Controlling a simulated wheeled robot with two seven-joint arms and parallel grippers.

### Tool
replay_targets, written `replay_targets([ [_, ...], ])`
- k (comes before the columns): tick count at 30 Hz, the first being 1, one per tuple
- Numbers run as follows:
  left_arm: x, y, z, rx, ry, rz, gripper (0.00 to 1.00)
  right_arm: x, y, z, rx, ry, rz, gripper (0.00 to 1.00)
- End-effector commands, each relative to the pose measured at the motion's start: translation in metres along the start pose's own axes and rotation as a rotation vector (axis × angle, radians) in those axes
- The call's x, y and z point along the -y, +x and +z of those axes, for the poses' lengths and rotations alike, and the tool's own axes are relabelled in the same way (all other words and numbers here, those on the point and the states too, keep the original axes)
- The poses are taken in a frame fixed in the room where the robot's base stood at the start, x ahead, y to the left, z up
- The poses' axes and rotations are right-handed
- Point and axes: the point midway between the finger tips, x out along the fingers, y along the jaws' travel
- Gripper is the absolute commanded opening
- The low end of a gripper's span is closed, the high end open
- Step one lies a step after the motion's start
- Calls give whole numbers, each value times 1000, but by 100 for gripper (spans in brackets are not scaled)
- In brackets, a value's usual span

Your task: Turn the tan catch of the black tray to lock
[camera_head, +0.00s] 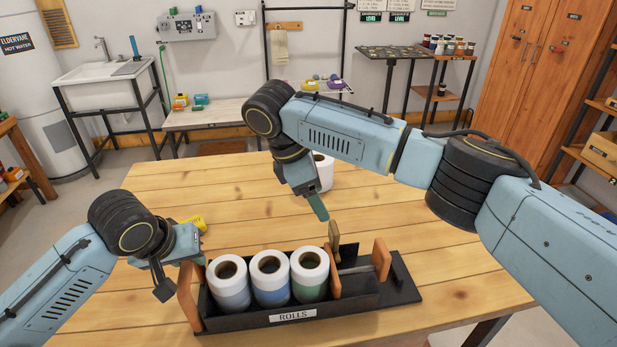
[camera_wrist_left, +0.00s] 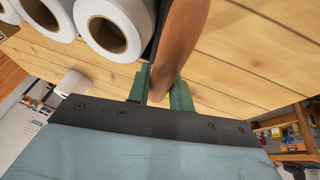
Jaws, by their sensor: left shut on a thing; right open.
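The black tray (camera_head: 365,302), labelled "ROLLS", sits on the wooden table with three rolls (camera_head: 269,280) standing in its left part. The tan catch (camera_head: 333,246) stands upright near the tray's back edge, right of the rolls; its lower end is partly hidden. My left gripper (camera_head: 192,260) is shut on the orange-brown left end handle (camera_head: 188,298) of the tray. In the left wrist view its green fingers (camera_wrist_left: 160,92) are on both sides of the handle (camera_wrist_left: 182,40). My right gripper (camera_head: 318,207) is open, above and left of the catch, apart from it.
The tray has an orange-brown divider (camera_head: 334,278) and right end handle (camera_head: 381,259). A white roll (camera_head: 324,171) stands on the table behind my right gripper. The table's right side is clear.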

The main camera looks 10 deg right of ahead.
Motion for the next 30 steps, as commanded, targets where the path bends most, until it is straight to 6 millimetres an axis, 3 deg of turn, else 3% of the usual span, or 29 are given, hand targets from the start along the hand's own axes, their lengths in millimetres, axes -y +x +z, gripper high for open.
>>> replay_targets([
  [6, 0, -1, -1, -2, 0, 1, 0, 0, 0, 0, 0, 0, 0, 69],
  [7, 0, -1, -1, -3, 0, 1, 23, 0, 0, 0, 0, 0, 0, 69],
  [13, 0, 0, -1, -2, 0, 0, 47, 0, 0, 0, 0, 0, 0, 69],
  [23, 0, -4, -1, -2, 0, 0, 47, 0, 0, 0, 0, 0, 0, 69],
  [30, 0, -45, -2, -6, 1, 2, 47, 0, 0, 0, 0, 0, 0, 69],
])
